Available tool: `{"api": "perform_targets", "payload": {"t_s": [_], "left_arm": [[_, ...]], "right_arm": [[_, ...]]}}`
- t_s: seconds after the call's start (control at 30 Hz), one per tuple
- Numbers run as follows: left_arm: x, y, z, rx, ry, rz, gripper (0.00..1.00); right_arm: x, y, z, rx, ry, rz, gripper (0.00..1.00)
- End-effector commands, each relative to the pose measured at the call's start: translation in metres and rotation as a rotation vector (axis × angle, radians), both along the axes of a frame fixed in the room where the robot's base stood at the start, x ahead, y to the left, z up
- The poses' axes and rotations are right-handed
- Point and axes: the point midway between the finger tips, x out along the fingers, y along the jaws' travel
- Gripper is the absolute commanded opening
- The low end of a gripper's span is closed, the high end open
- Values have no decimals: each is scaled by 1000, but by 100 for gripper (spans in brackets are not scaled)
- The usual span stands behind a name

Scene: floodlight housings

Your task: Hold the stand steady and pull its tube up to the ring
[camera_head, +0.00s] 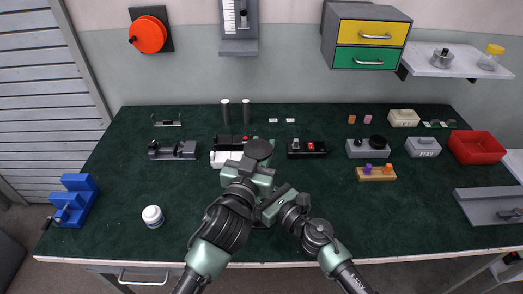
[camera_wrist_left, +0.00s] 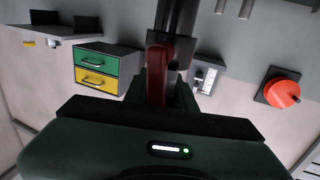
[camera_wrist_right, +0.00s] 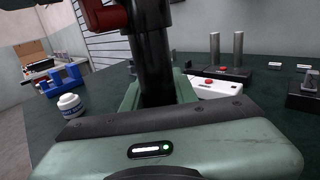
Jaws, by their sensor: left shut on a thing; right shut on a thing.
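The stand (camera_head: 258,149) is upright near the middle of the table, seen from above as a dark round top and largely hidden by my arms. Its black tube (camera_wrist_right: 152,55) fills the middle of the right wrist view. My right gripper (camera_wrist_right: 158,98) is shut around the black tube low down. My left gripper (camera_head: 262,168) is higher up and shut on a dark red part (camera_wrist_left: 157,72) at the tube. The red part also shows at the top left of the right wrist view (camera_wrist_right: 106,14). The ring and the stand's foot cannot be made out.
A white jar (camera_head: 153,216) and a blue holder (camera_head: 74,202) are at left. A red bin (camera_head: 477,147) is at right.

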Motion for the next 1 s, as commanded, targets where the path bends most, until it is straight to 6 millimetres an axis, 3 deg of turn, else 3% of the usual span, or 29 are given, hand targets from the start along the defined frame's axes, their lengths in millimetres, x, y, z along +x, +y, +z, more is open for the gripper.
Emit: {"api": "perform_targets", "payload": {"t_s": [0.3,0.5,0.7,1.0], "left_arm": [[1,1,78,-6,-13,1,0],[0,0,117,-4,-10,0,0],[0,1,136,-2,-8,0,0],[0,0,139,0,-5,-1,0]], "right_arm": [[0,-1,0,0,1,-2,0],[0,-1,-1,0,1,-1,0],[0,-1,-1,-1,2,-1,0],[0,0,-1,-1,2,0,0]]}}
